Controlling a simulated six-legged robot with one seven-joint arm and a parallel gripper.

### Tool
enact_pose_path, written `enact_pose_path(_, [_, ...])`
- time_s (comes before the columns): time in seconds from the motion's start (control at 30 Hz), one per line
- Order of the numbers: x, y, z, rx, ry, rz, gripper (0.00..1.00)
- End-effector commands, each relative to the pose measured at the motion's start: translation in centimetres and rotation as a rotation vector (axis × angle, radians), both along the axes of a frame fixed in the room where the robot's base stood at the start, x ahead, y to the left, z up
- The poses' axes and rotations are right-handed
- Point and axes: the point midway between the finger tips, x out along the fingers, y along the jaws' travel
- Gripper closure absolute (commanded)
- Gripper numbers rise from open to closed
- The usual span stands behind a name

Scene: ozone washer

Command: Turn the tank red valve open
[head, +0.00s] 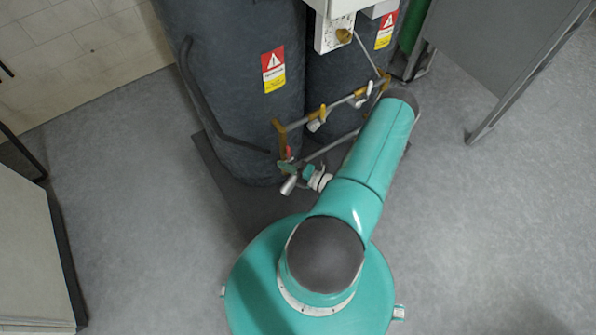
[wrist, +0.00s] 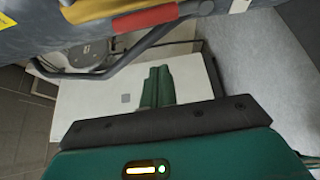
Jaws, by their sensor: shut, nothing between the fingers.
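The red valve handle (wrist: 146,18) shows large at the top of the wrist view, beside a yellow pipe (wrist: 92,9). In the head view the red valve (head: 289,152) is a small red spot low on the yellow pipe (head: 281,137), in front of the left dark tank (head: 235,85). My gripper (wrist: 158,70) is shut and empty, its green fingers together below the red handle in the wrist view, with no contact visible. In the head view my gripper (head: 286,168) is small and close to the valve; the exact gap cannot be told.
A dark bent bar (head: 195,100) runs down the left tank. Grey pipes with small pale valves (head: 317,120) cross in front of the tanks. A grey panel (head: 500,45) stands at the right and a pale cabinet (head: 30,255) at the left. Grey floor (head: 130,180) between is clear.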

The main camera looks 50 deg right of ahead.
Motion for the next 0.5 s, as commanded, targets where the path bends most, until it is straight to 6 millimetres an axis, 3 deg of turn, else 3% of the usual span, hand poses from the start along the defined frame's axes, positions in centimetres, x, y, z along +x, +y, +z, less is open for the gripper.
enact_pose_path(0.1, [2.1,0.4,0.0,-0.001,-0.001,0.000,1.00])
enact_pose_path(0.3, [1.6,-2.6,0.1,-0.003,0.000,-0.002,1.00])
enact_pose_path(0.5, [1.5,-3.4,0.2,-0.001,0.000,-0.003,1.00])
